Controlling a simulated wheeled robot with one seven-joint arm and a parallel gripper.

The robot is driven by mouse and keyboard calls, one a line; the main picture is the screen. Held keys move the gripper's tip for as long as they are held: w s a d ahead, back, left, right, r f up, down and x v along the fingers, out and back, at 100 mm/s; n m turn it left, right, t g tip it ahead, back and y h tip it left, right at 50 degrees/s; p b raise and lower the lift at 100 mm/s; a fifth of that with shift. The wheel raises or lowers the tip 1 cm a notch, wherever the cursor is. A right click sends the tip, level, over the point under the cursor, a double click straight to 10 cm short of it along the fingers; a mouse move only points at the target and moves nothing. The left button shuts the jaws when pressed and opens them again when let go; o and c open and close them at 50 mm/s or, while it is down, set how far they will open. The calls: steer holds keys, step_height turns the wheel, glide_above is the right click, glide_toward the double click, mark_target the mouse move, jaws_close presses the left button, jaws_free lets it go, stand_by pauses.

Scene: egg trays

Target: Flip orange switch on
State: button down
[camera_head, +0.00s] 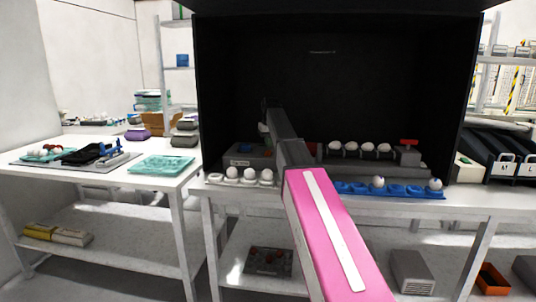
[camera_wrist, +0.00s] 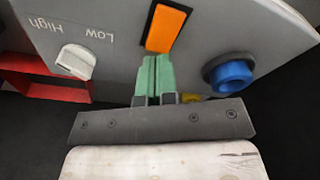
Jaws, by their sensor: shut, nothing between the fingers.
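The orange switch (camera_wrist: 166,29) is a rectangular rocker in a black frame on a grey panel (camera_wrist: 215,45), at the top middle of the wrist view. My gripper (camera_wrist: 156,60) has green fingers pressed together, with nothing between them. Its tips lie just below the lower edge of the switch in the picture. I cannot tell whether they touch the switch or panel. The switch's on or off position is not clear. In the head view my pink arm reaches into the black booth and hides much of the panel area.
A white Low/High knob (camera_wrist: 76,61) is left of the switch, and a blue round button (camera_wrist: 230,75) is to the right. A red bracket (camera_wrist: 42,78) sits at the left. In the head view, white eggs (camera_head: 354,147) and a blue egg tray (camera_head: 411,190) stand right of my arm.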

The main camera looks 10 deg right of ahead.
mark_target(268, 151)
steer(key=shift+f, duration=1.15)
stand_by(0.9)
steer(key=shift+r, duration=3.45)
